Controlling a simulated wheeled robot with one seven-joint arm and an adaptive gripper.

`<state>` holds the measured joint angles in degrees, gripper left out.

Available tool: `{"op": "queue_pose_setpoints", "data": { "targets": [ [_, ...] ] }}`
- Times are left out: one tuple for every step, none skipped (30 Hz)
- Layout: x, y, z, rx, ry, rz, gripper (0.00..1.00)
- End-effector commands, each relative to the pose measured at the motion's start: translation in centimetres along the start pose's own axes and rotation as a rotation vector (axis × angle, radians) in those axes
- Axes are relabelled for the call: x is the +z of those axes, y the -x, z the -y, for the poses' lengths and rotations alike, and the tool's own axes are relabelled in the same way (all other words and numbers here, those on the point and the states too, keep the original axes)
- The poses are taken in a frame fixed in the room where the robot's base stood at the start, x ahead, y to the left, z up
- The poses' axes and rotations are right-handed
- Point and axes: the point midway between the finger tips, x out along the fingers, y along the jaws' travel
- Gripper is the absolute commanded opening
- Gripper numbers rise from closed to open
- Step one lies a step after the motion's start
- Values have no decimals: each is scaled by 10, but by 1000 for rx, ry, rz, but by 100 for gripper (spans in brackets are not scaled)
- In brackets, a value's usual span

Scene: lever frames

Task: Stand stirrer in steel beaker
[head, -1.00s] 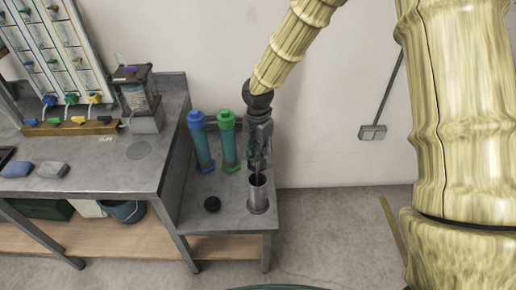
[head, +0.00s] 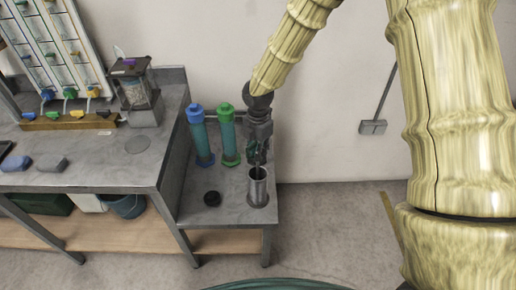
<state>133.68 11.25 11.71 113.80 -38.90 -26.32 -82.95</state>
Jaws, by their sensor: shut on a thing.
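The steel beaker (head: 258,190) is a grey metal cylinder standing upright on the lower side table, near its right front corner. My gripper (head: 258,152) points down just above the beaker's mouth and is shut on the stirrer (head: 258,163), a thin dark piece of which shows below the fingers. The stirrer looks roughly upright. Its lower end is at or inside the beaker's mouth, too small to tell how deep. The fingers hide its upper part.
A blue-capped cylinder (head: 201,138) and a green-capped cylinder (head: 228,137) stand close to the left of my gripper. A black round cap (head: 212,198) lies left of the beaker. The higher bench (head: 90,165) is further left. The wall is behind.

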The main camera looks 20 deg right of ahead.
Motion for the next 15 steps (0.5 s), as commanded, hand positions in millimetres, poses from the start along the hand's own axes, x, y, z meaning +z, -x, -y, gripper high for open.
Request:
{"op": "queue_pose_setpoints", "data": {
  "targets": [
    [0, -2, 0, 0, 0, 0, 0],
    [0, -2, 0, 0, 0, 0, 0],
    [0, -2, 0, 0, 0, 0, 0],
    [0, -2, 0, 0, 0, 0, 0],
    [0, -2, 0, 0, 0, 0, 0],
    [0, -2, 0, 0, 0, 0, 0],
    [0, -2, 0, 0, 0, 0, 0],
    [0, -2, 0, 0, 0, 0, 0],
    [0, -2, 0, 0, 0, 0, 15],
    [0, -2, 0, 0, 0, 0, 20],
    [0, -2, 0, 0, 0, 0, 25],
    [0, -2, 0, 0, 0, 0, 33],
    [0, -2, 0, 0, 1, 0, 36],
    [0, -2, 0, 0, 1, 0, 36],
    [0, -2, 0, 0, 1, 0, 36]
  ]
}}
